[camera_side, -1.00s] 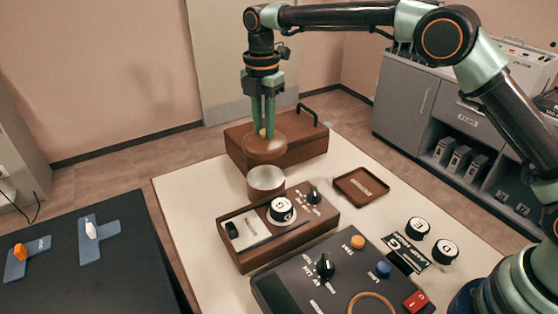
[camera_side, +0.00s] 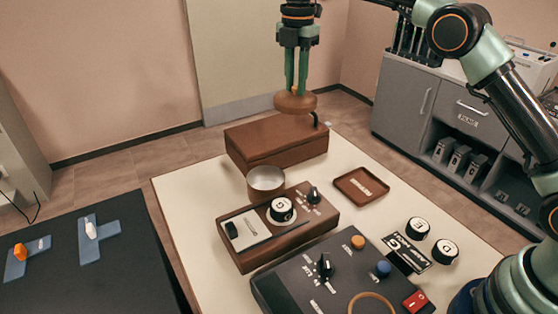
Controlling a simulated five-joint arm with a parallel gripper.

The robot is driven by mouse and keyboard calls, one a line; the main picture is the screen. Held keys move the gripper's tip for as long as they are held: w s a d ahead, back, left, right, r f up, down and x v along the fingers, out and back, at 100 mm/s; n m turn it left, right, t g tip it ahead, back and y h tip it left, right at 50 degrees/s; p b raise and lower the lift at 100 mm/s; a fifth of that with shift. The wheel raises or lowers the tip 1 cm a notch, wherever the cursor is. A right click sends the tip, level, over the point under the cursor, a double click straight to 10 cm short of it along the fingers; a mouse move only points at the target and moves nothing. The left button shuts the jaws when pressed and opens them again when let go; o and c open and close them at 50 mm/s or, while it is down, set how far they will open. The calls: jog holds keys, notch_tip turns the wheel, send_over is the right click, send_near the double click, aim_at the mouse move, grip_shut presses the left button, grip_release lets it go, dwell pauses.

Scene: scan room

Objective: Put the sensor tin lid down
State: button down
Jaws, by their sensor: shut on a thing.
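The sensor tin lid (camera_side: 295,102) is a round brown disc. My gripper (camera_side: 296,88) is shut on it from above and holds it in the air, in front of or above the right end of the brown box as seen here. A small brown tray (camera_side: 345,193) lies on the table at the right.
A brown box (camera_side: 270,145) with a dark handle stands behind the tin. A brown device (camera_side: 248,258) and a dark control panel (camera_side: 278,292) fill the front. Two black knobs (camera_side: 445,251) lie at the right. Cream table (camera_side: 190,200) is bare at the left.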

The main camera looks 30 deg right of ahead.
jog(key=s+d+f, duration=0.1)
jog(key=d+f, duration=0.3)
jog(key=d, duration=0.8)
jog(key=f, duration=0.9)
jog(key=d+f, duration=0.1)
jog(key=f, duration=0.4)
jog(key=shift+s+f, duration=0.25)
jog(key=shift+s, duration=0.05)
jog(key=shift+f, duration=2.55)
jog(key=shift+f, duration=0.1)
jog(key=c, duration=0.7)
grip_release()
